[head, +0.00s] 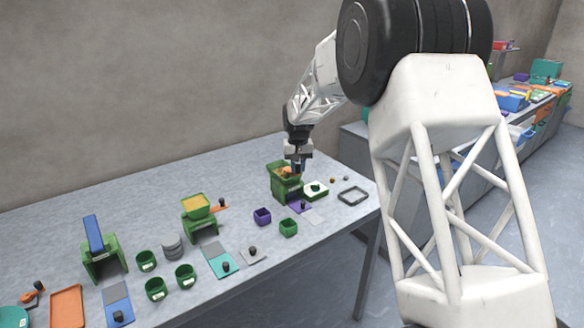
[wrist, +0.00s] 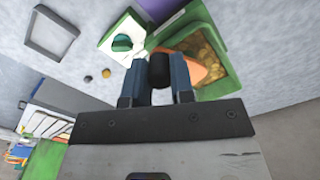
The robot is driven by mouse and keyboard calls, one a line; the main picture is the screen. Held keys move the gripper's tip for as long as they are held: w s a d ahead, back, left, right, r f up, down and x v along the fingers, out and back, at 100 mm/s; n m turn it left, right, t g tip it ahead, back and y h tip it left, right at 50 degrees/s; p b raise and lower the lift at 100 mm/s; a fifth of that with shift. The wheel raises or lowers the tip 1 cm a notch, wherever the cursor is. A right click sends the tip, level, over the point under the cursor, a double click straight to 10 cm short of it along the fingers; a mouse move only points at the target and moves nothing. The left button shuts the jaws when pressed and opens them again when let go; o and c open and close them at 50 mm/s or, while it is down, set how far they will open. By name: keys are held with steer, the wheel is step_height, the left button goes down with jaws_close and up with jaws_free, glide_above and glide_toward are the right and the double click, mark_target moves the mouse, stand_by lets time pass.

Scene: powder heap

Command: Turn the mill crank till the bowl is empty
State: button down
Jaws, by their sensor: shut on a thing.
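The green mill (head: 285,190) stands at the right end of the table, under my gripper (head: 297,168). Its open green bowl (wrist: 228,78) shows in the wrist view with brownish-yellow grain lying inside, so it is not empty. The orange crank (wrist: 193,72) lies across the bowl's near side and ends in a black knob (wrist: 158,66). My gripper (wrist: 156,68) is shut on this knob, a blue-grey finger on either side. The depth of the grain and the mill's outlet are hidden.
A middle mill (head: 200,214) with a yellow-filled hopper and a left mill (head: 103,262) with a blue top stand further left. Green cups (head: 146,261), a purple box (head: 262,216) and a green box (head: 288,228) stand nearby. A grey frame (head: 353,195) lies near the right edge.

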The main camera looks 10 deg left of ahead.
mark_target(288, 168)
steer(key=shift+a, duration=0.1)
steer(key=shift+s+a, duration=0.5)
steer(key=shift+s, duration=0.15)
steer(key=shift+s+a, duration=0.1)
stand_by(0.3)
steer(key=shift+s+a, duration=0.35)
steer(key=shift+a, duration=0.35)
steer(key=shift+a, duration=0.95)
steer(key=shift+a, duration=0.2)
